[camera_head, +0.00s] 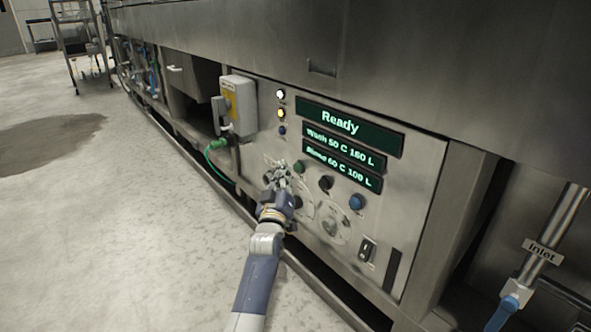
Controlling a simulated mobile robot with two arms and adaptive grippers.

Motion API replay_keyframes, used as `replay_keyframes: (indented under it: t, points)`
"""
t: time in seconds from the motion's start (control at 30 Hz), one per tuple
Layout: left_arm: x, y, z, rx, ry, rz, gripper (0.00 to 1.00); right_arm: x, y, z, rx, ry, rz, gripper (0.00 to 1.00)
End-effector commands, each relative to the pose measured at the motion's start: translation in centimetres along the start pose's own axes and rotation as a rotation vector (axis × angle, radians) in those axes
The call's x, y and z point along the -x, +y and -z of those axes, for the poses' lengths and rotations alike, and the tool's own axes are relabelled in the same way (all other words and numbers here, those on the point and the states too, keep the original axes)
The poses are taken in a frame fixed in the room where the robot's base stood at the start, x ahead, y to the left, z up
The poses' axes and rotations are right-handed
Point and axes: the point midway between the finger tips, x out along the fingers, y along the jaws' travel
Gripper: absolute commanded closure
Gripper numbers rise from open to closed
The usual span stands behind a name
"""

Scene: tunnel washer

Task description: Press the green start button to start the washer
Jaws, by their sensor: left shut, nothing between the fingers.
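The washer's control panel (398,172) fills the middle of the view. The green start button (299,166) is a small round dark green knob below the displays, at the left end of a slanting row. My left gripper (279,171) is shut and empty, just left of the green button and in front of the panel. I cannot tell whether its fingertips touch the panel. The gripper and wrist hide part of the panel's lower left. The top display (340,123) reads "Ready". My right gripper is not in view.
A black button (326,183) and a blue button (357,202) continue the row to the right. A round dial (332,226) and a rocker switch (367,249) sit lower. A grey box (239,104) juts out left of the panel. The floor (130,235) at left is clear.

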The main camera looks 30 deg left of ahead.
Motion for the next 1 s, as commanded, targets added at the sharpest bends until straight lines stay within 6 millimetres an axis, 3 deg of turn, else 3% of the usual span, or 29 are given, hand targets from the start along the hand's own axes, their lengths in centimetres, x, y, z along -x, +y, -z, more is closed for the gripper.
replay_keyframes:
  t: [1.0]
  points:
    - [-0.61,0.44,-0.41,-0.001,0.000,0.000,1.00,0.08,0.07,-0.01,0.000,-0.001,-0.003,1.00]
